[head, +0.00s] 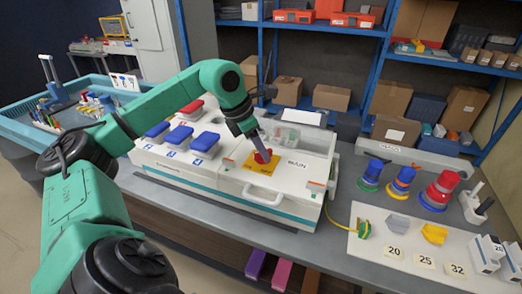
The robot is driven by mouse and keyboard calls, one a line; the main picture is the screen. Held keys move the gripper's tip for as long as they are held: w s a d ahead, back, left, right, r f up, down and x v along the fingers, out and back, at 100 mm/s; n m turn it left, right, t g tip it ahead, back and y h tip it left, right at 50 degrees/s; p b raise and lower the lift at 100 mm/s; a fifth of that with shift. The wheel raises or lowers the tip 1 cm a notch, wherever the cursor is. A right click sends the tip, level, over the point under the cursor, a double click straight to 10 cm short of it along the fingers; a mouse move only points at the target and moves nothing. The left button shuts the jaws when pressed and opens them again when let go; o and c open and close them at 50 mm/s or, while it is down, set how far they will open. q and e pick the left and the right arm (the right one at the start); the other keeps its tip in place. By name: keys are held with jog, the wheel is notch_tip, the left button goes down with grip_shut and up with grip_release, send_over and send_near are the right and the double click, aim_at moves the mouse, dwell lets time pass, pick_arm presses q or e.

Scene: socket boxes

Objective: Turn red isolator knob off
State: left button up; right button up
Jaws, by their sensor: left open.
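The red isolator knob (262,157) sits on a yellow plate (272,170) on the top of a white box, beside the label MAIN. My left gripper (261,144) reaches down from above with its fingertips right at the knob. It is open. The fingers partly cover the knob, and I cannot tell whether they touch it. The knob's exact angle is too small to make out. My right gripper is not in view.
The white socket box (190,165) has blue covers (178,136) and a red cover (191,107) left of the knob. A clear raised lid (298,137) stands behind it. Coloured plugs (441,190) stand at the right. Blue shelves (376,70) with boxes are behind.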

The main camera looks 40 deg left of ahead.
pick_arm(q)
jog(key=shift+f, duration=0.2)
grip_shut()
